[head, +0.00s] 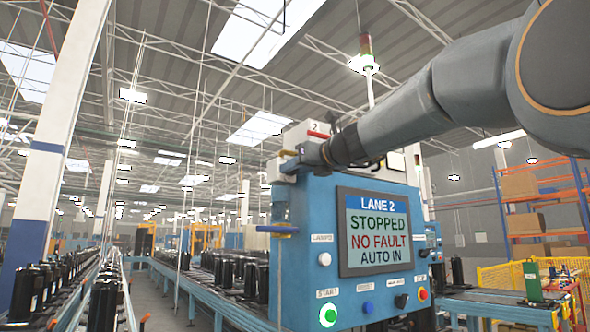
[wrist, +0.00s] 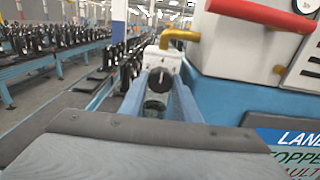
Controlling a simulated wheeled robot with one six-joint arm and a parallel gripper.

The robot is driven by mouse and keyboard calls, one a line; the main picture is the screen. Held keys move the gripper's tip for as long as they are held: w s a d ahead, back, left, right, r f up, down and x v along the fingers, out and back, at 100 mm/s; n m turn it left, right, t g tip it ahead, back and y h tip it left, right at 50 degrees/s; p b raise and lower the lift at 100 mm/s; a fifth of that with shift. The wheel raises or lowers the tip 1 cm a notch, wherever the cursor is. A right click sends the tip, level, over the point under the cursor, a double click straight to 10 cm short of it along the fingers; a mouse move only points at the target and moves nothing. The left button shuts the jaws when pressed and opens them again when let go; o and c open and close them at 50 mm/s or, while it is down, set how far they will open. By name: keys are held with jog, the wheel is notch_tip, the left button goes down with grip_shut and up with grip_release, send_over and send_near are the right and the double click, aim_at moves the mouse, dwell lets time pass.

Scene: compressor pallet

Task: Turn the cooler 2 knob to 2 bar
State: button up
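A black knob (wrist: 160,79) on a white block faces me in the wrist view, below a yellow bent pipe (wrist: 181,38). I cannot read its scale or a cooler number. My gripper (wrist: 162,88) reaches toward it with two blue fingers spread apart, one on each side of the knob in the picture. I cannot tell whether the fingers touch it. A dark round thing shows in the gap below the knob. In the head view my gripper (head: 286,166) is at the upper left edge of the blue cabinet (head: 307,222), and the knob is hidden there.
The cabinet screen (head: 375,233) reads LANE 2, STOPPED, NO FAULT, AUTO IN. A red handle (wrist: 262,14) is close on the right. Conveyors (head: 205,287) with black units run off to the left.

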jog(key=shift+n, duration=0.3)
jog(key=n+b, duration=0.7)
jog(key=n, duration=0.4)
jog(key=shift+n, duration=0.3)
dwell(0.3)
jog(key=o, duration=1)
jog(key=shift+o, duration=0.2)
